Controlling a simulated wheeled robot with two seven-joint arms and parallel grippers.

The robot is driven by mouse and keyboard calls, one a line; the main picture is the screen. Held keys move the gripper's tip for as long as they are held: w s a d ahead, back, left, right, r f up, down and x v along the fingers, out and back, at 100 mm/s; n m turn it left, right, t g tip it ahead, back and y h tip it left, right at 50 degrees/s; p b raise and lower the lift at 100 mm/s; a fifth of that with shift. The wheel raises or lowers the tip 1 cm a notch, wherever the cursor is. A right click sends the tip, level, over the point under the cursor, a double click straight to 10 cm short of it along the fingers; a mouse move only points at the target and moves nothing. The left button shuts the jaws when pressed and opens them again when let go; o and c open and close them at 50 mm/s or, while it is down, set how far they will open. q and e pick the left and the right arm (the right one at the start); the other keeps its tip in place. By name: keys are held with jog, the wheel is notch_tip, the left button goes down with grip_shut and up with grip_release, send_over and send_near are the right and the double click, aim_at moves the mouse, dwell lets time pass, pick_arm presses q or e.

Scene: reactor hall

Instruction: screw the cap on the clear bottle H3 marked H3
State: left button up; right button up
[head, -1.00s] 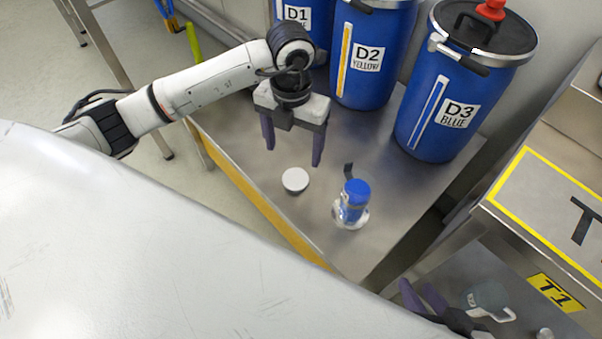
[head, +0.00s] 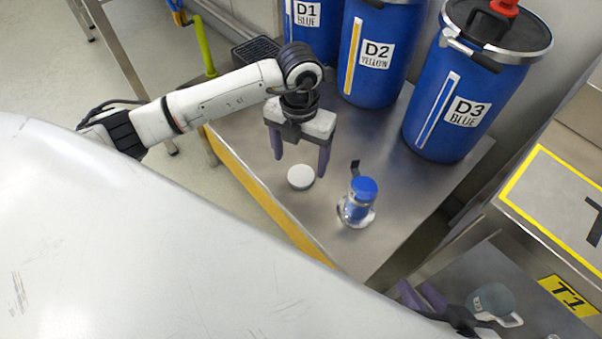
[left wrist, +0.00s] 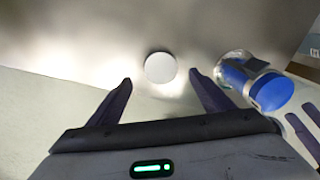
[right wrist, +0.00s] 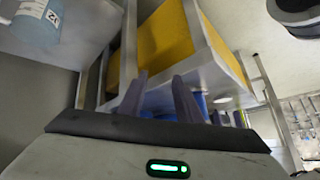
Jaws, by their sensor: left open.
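A white round cap-like disc (head: 300,177) lies flat on the steel table; it also shows in the left wrist view (left wrist: 160,67). A small clear bottle (head: 357,212) with a blue top or contents (head: 363,189) stands upright to its right; it also shows in the left wrist view (left wrist: 240,75). Its marking is not readable. My left gripper (head: 301,166) is open and empty, pointing down, its fingers on either side of the disc in the picture and seemingly above it. My right gripper (head: 422,294) is open and empty, low by the right-hand bench.
Blue drums D1 (head: 318,40), D2 (head: 372,85) and D3 (head: 440,140) stand along the table's back. At lower right, a jug-like vessel (head: 490,299) stands near the yellow T1 label (head: 568,294). The table between disc and bottle is clear.

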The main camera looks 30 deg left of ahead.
aim_at(301, 175)
pick_arm(q)
notch_tip(301, 175, down, 5)
jog(key=shift+w+d+f+b, duration=0.1)
jog(key=shift+f+b, duration=0.1)
jog(key=shift+b, duration=1.05)
jog(key=shift+r, duration=0.1)
jog(key=c, duration=1.1)
